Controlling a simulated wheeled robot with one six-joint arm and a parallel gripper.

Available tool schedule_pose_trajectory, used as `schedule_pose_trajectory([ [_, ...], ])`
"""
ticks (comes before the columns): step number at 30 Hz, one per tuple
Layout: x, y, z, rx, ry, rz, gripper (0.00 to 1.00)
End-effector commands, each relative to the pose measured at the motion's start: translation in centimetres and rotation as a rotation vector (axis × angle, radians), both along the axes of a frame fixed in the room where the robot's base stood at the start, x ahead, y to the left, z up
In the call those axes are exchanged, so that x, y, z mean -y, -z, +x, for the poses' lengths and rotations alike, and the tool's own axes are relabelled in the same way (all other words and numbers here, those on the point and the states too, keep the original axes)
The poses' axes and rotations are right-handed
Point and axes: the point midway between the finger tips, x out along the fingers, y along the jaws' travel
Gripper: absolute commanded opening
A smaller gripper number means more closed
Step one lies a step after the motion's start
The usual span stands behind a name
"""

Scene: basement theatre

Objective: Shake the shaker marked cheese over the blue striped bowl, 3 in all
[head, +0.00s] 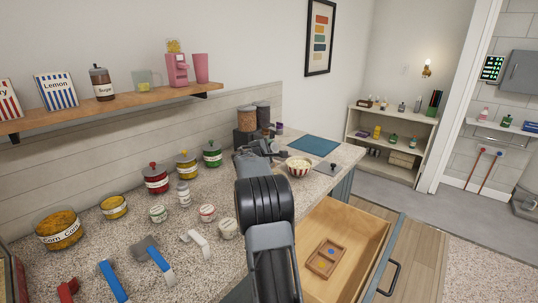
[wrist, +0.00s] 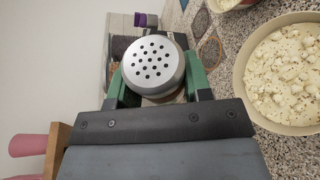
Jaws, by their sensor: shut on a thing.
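My gripper (wrist: 155,85) is shut on a shaker (wrist: 154,66) with a silver, perforated lid. The lid faces the wrist camera, and no label shows. In the head view my gripper (head: 262,149) is at the far part of the counter, with the shaker not clearly visible. In the wrist view a cream-rimmed bowl of pale popcorn (wrist: 243,76) is beside the shaker on the counter side, apart from it. Its outside is hidden, so I cannot see stripes. A red-striped popcorn bowl (head: 299,171) stands right of my gripper in the head view.
Several jars, including a red-lidded one (head: 156,180), line the counter (head: 110,265) left of my arm. Dark containers (head: 246,118) stand behind my gripper. A blue mat (head: 314,146) lies at the back. An open drawer (head: 340,225) holds a wooden tray (head: 336,248).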

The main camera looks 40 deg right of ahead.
Motion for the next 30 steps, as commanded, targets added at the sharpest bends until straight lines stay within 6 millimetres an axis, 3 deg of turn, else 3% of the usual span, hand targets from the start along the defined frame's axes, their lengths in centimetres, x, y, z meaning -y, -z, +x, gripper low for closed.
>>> schedule_pose_trajectory([
  [30, 0.1, 1.2, 1.1, 0.334, -0.001, -0.023, 0.2],
])
